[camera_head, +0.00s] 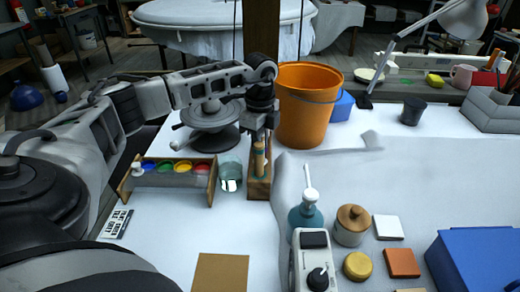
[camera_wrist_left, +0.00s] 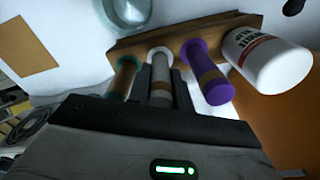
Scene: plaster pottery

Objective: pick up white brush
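A wooden holder (camera_head: 259,188) stands upright on the white table in the head view. In the left wrist view, the wooden holder (camera_wrist_left: 232,26) has handles standing in it: one brown and teal (camera_wrist_left: 124,77), one whitish grey with a brown band (camera_wrist_left: 160,72), which looks like the white brush, and one purple (camera_wrist_left: 205,70). My left gripper (camera_head: 261,132) is low over the holder, at the handles. My right gripper is not in view.
An orange bucket (camera_head: 307,110) is behind and right of the holder. A glass jar (camera_head: 231,175) and paint tray (camera_head: 172,178) are left. A teal bottle (camera_head: 305,216) and lidded jar (camera_head: 351,226) stand front right.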

